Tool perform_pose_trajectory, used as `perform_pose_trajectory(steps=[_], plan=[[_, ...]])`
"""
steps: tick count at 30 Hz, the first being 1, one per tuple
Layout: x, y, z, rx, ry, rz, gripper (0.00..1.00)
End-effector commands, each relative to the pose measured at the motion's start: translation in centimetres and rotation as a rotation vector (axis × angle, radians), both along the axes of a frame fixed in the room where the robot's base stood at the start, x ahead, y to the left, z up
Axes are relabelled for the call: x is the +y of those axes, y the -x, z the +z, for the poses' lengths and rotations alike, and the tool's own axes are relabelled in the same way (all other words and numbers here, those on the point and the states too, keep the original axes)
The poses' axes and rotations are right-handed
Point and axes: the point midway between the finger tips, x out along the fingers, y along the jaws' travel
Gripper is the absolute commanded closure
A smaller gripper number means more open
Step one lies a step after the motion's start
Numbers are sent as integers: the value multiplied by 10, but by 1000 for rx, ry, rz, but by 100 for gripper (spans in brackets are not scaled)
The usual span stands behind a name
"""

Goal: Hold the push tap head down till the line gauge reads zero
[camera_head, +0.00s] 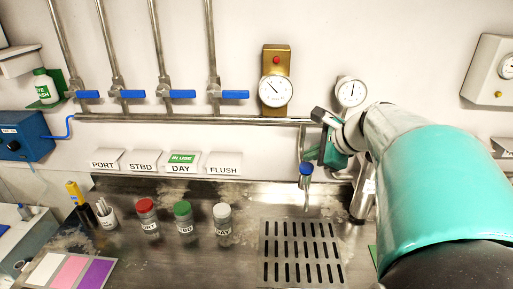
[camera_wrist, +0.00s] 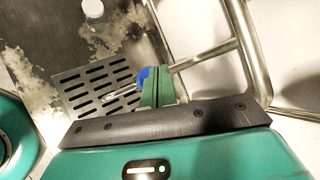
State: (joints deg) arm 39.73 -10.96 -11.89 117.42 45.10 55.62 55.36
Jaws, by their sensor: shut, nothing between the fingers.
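The push tap's blue head (camera_head: 306,168) is at the right end of the pipe, above the drain grate; it also shows in the wrist view (camera_wrist: 143,77). My gripper (camera_head: 318,154) is shut and empty at the tap, its green fingers (camera_wrist: 156,88) right beside the blue head. I cannot tell whether they touch or press it. A round gauge (camera_head: 275,90) on a brass plate has its needle pointing up-left. Another round gauge (camera_head: 351,91) sits to its right, needle near vertical. Which is the line gauge, and its reading, I cannot tell.
Several blue-handled valves (camera_head: 177,94) line the wall pipe. Labels PORT, STBD, DAY and FLUSH stand below; DAY (camera_head: 181,163) carries a green IN USE tag. Capped bottles (camera_head: 185,230) stand left of the slotted grate (camera_head: 300,282). A bent metal pipe (camera_wrist: 240,45) is close to my gripper.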

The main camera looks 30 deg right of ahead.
Motion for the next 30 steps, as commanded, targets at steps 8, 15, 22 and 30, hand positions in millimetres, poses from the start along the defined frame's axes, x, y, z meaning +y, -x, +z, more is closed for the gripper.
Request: perform_pose_trajectory(steps=[8,15,22,30], plan=[[0,0,0,0,0,0,100],[0,0,-2,1,0,1,100],[1,0,-9,0,-2,0,100],[0,0,-9,0,0,0,100]])
